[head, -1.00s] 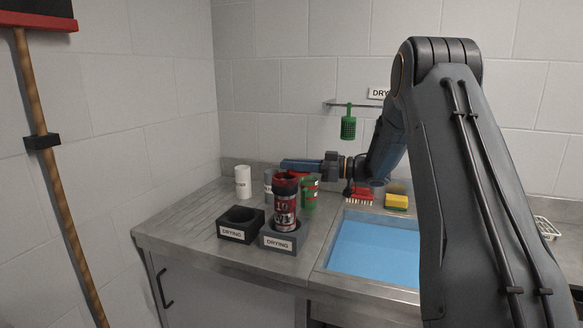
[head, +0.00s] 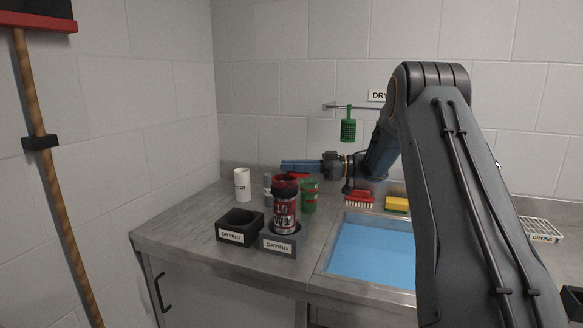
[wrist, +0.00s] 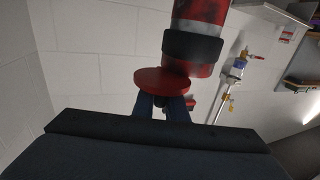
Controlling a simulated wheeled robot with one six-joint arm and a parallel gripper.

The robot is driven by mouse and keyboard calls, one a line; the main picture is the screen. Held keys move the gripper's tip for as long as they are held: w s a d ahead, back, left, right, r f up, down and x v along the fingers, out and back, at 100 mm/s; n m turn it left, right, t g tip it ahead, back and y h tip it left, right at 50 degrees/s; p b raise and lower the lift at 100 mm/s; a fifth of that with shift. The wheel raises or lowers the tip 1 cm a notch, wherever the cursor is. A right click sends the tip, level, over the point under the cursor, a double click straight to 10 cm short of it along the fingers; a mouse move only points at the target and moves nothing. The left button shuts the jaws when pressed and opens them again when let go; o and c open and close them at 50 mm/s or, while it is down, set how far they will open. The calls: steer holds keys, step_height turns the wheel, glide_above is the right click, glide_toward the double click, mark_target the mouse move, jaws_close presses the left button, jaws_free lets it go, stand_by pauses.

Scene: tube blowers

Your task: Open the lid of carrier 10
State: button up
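Carrier 10 (head: 284,212) is a red and dark cylinder marked 10, standing upright in the right DRYING block (head: 283,248) on the steel counter. My gripper (head: 290,165) reaches in from the right, just above and behind the carrier's top. In the wrist view the carrier (wrist: 205,14) shows with a black band near its end. A red disc, seemingly its lid (wrist: 161,80), lies across the fingertips, tilted against the carrier's end. The blue fingers are partly hidden behind the disc. A small dark part shows between them; I cannot tell whether they clamp it.
An empty black DRYING block (head: 238,228) stands left of the carrier. A white cylinder (head: 242,184) and a green carrier (head: 309,196) stand behind. A red brush (head: 359,200), a yellow sponge (head: 397,204) and the blue-filled sink (head: 370,247) are to the right.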

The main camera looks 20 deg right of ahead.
steer(key=o, duration=0.4)
steer(key=shift+c, duration=0.2)
steer(key=shift+d, duration=0.1)
steer(key=b+v, duration=0.2)
steer(key=v, duration=0.5)
steer(key=shift+s+d, duration=0.15)
steer(key=shift+d, duration=0.1)
steer(key=shift+r, duration=0.1)
